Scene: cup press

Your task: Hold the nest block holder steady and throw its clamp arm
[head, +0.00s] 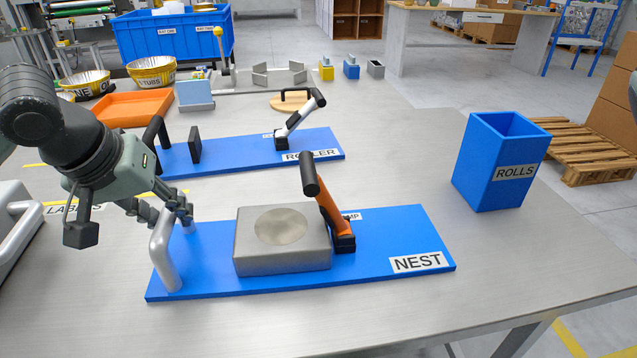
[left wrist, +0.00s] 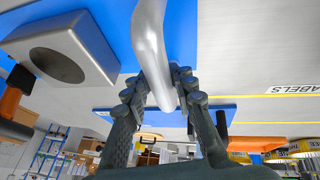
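The nest block holder is a blue plate labelled NEST (head: 384,275) on the table. A grey block (head: 283,259) with a round shallow recess sits on it and also shows in the left wrist view (left wrist: 88,42). An orange clamp arm (head: 329,208) with a black grip stands at the block's right side, tilted up and left, raised clear of the block. A silver bar handle (head: 164,262) rises at the plate's left end. My left gripper (head: 182,213) is at this handle; in the left wrist view its fingers close in on both sides of the bar (left wrist: 151,40).
A blue plate labelled ROLLER (head: 240,153) lies behind, with its own lever. A blue ROLLS bin (head: 494,165) stands at the right. An orange tray (head: 132,107) and yellow bowls are at the back left. The table in front of the bin is clear.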

